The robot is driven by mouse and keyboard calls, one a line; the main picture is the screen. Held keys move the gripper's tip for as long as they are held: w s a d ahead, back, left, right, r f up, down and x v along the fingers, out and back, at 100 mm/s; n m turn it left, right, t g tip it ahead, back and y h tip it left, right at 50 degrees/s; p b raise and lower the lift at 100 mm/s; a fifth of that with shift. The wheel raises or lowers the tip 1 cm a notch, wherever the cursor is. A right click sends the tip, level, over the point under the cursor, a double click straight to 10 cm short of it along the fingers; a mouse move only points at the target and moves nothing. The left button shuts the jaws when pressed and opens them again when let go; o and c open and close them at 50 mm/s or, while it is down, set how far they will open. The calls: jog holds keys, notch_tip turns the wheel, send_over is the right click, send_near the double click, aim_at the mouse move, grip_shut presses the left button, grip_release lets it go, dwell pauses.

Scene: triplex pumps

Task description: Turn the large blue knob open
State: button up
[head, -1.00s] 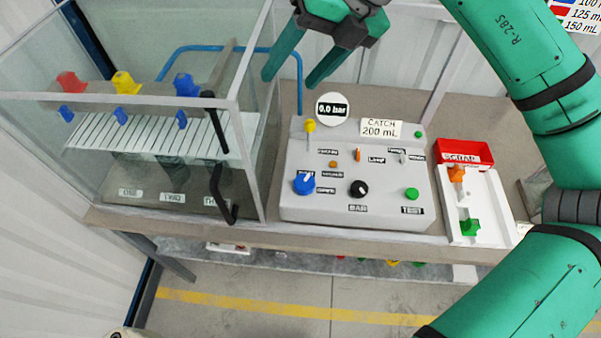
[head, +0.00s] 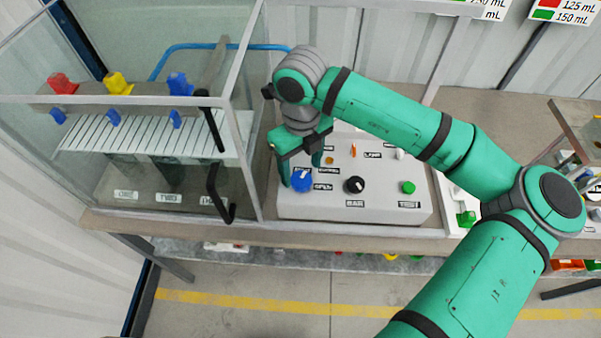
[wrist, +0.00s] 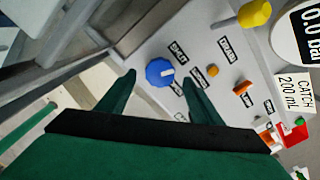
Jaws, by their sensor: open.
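The large blue knob (head: 302,181) is a round dial with a white pointer mark, at the left front of the grey control panel (head: 385,205). It also shows in the wrist view (wrist: 159,72), ahead of and between the two fingertips. My gripper (head: 301,181) is open and empty, pointing down at the knob, with its green fingers near the knob's left and right. In the wrist view the fingertips of my gripper (wrist: 158,76) look just short of the knob; I cannot tell whether either touches it.
A black knob (head: 355,185) and a green button (head: 408,187) sit to the right on the panel. A glass-walled case (head: 258,150) with a black handle (head: 214,190) stands close on the left.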

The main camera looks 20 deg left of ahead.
aim_at(301, 179)
jog(key=shift+f, duration=1.65)
jog(key=c, duration=1.1)
jog(key=shift+o, duration=0.2)
jog(key=shift+m, duration=0.3)
jog(key=m, duration=1.2)
jog(key=shift+m, duration=0.4)
